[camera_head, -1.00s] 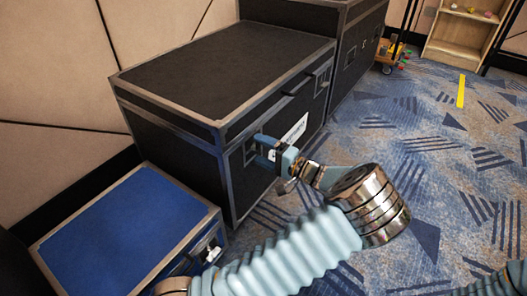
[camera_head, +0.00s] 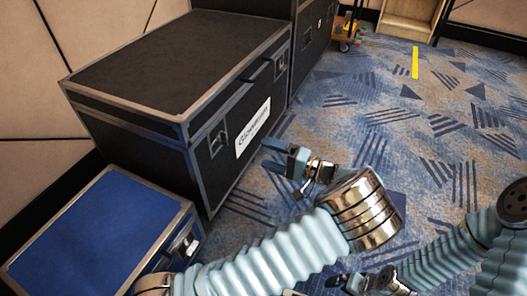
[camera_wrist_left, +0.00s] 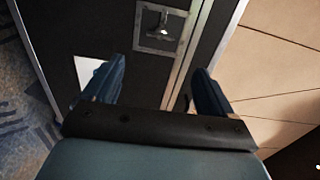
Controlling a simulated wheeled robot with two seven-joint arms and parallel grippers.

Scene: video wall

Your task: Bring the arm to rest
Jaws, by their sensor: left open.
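My left arm reaches in from the bottom of the head view and bends at a shiny metal joint. Its left gripper (camera_head: 273,157) is open and empty, over the carpet to the right of the large black case (camera_head: 185,62). The left wrist view shows its two blue fingers (camera_wrist_left: 158,82) apart with nothing between them. The black case's side and latch lie behind them. My right arm shows at the lower right; its gripper (camera_head: 350,282) is small and partly cut off at the bottom edge.
A blue case (camera_head: 100,225) with a metal rim stands front left, beside the black case. A white label (camera_head: 253,128) is on the black case's side. Another black case stands behind. A wooden shelf (camera_head: 408,20) is at the back. Patterned carpet (camera_head: 400,120) is open on the right.

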